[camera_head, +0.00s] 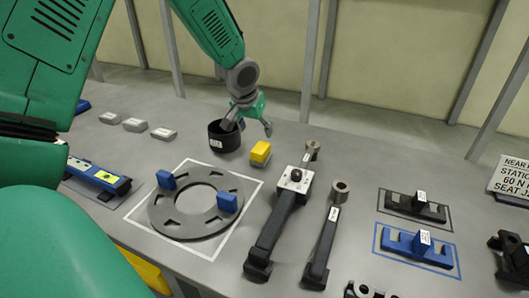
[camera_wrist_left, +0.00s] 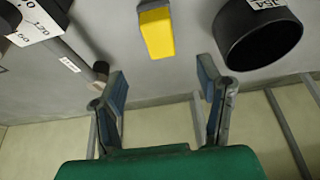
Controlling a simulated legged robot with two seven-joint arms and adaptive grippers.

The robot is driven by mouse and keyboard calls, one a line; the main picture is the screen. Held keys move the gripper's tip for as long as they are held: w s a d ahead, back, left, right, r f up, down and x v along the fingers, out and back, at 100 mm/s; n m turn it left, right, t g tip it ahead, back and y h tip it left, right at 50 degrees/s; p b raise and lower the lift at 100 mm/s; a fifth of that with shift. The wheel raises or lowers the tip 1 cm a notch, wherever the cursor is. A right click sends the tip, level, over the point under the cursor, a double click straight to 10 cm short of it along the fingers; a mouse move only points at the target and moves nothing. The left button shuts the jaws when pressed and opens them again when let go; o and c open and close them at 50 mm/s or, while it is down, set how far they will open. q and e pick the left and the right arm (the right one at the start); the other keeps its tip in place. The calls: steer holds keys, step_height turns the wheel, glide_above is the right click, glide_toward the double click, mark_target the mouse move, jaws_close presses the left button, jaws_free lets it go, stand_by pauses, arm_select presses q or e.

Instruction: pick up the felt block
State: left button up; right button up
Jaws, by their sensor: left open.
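The felt block appears to be the small yellow block (camera_head: 260,151) on the grey table, just right of a black cup. It also shows in the left wrist view (camera_wrist_left: 157,32), at the top centre. My left gripper (camera_head: 248,125) is open and empty, above and behind the block. In the wrist view its two blue-padded fingers (camera_wrist_left: 163,78) are spread apart, and the block lies beyond the tips, roughly between them. The block is not touched, as far as I can see. My right gripper is not in view.
The black cup (camera_head: 224,137) stands close to the block and my left finger. A grey ring plate (camera_head: 196,205) with blue blocks lies in front. A torque wrench (camera_head: 275,225) is to the right. Blue (camera_head: 417,249) and black brackets (camera_head: 415,206) lie further right.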

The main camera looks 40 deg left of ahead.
mark_target(260, 148)
arm_select(q)
steer(key=x, duration=0.6)
steer(key=shift+w, duration=0.2)
steer(key=x, duration=0.4)
steer(key=shift+s+d+f, duration=0.1)
steer(key=shift+s+f, duration=0.2)
steer(key=shift+f, duration=0.15)
steer(key=shift+w+f, duration=0.1)
steer(key=shift+f, duration=0.2)
steer(key=shift+r, duration=0.1)
steer(key=shift+c, duration=1.2)
steer(key=c, duration=1)
step_height(260, 148, up, 10)
steer(key=shift+r, duration=0.1)
